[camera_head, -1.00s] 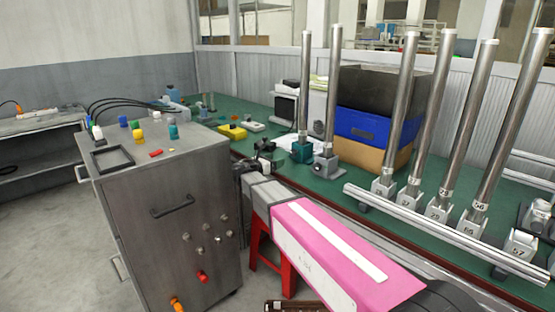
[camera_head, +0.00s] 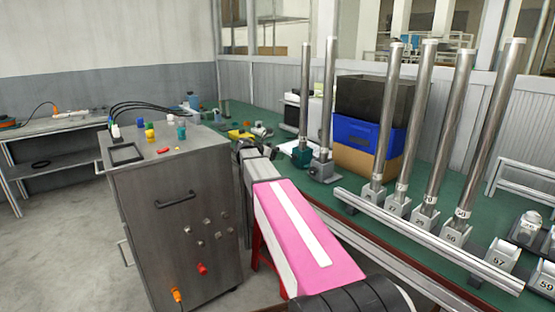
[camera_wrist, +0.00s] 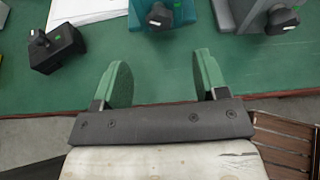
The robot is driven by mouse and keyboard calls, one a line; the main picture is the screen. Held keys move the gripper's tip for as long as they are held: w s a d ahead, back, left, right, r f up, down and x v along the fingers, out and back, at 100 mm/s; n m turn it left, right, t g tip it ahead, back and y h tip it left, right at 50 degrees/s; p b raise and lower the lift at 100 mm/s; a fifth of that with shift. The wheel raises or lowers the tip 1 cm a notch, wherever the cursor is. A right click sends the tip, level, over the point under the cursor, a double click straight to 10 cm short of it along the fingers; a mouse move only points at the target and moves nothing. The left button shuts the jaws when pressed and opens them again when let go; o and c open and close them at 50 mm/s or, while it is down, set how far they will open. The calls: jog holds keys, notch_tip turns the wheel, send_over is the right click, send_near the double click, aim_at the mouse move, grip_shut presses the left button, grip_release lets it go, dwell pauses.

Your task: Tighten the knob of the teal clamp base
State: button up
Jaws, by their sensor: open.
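The teal clamp base (camera_head: 302,156) stands on the green bench with a tall steel post rising from it. In the wrist view the teal base (camera_wrist: 183,14) is at the top edge, partly cut off, with its black knob (camera_wrist: 158,17) facing my gripper. My gripper (camera_wrist: 163,80) is open, its two green pads apart with nothing between them. The knob lies ahead of the gap between the pads, clear of both. In the head view my gripper's fingers are too small to make out.
A grey clamp base (camera_wrist: 240,14) with its own black knob (camera_wrist: 281,18) is close right of the teal one. A small black clamp piece (camera_wrist: 55,47) lies to the left. A metal cabinet (camera_head: 175,215) stands left of my arm; numbered posts (camera_head: 420,130) stand in a row at right.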

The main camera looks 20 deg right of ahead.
aim_at(292, 157)
jog(key=x, duration=1)
jog(key=shift+w+d+f, duration=0.15)
jog(key=shift+d, duration=0.15)
jog(key=c, duration=0.9)
